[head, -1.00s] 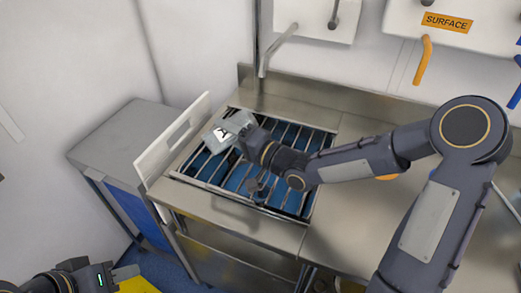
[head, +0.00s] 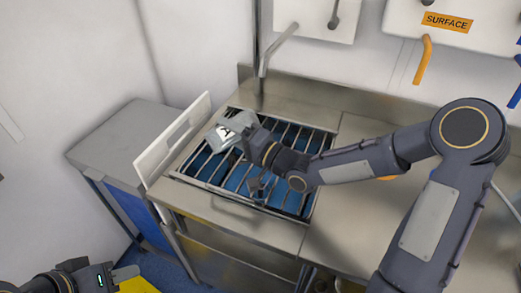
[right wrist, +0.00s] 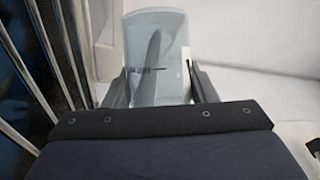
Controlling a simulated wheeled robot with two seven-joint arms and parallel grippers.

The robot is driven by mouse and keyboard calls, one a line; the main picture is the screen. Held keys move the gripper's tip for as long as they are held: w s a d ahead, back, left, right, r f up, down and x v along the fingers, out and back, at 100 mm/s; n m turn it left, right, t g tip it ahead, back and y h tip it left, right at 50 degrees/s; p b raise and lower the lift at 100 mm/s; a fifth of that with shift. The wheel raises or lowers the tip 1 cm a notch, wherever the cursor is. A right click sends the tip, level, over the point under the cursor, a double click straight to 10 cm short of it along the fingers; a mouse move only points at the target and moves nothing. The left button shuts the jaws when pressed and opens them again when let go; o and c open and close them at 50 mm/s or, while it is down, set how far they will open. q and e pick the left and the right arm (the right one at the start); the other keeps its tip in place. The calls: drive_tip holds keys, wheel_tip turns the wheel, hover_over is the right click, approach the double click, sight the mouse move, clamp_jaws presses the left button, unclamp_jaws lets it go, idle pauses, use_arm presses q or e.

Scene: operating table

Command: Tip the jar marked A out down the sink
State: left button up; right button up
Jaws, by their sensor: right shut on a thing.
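The jar marked A (head: 213,141) is a pale grey, see-through vessel with a white label bearing a black letter. It lies tipped well over on its side above the left part of the barred sink (head: 240,175). My right gripper (head: 247,132) is shut on it from the right. In the right wrist view the jar (right wrist: 155,45) sits between the two fingers (right wrist: 160,90). Whether anything is left inside or flowing out I cannot tell. My left gripper (head: 125,273) is at the lower left corner, away from the sink; its jaw opening is unclear.
A steel tap (head: 277,48) rises behind the sink. A white upright panel (head: 170,140) stands along the sink's left edge, close to the jar. A grey-topped cabinet (head: 125,135) is further left. Bare steel counter (head: 365,125) lies to the right.

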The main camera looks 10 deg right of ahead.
drive_tip(key=shift+w+d+f+m+t+b, duration=0.15)
drive_tip(key=shift+m+t+b, duration=0.15)
drive_tip(key=shift+m, duration=0.25)
drive_tip(key=shift+s+d+f+m+t+b, duration=0.1)
drive_tip(key=shift+d+f+m+t+b, duration=0.15)
drive_tip(key=shift+m, duration=0.3)
idle(1.2)
drive_tip(key=shift+w+r+m+t, duration=0.1)
drive_tip(key=shift+r+m+t, duration=0.15)
drive_tip(key=shift+r+m, duration=0.2)
idle(0.4)
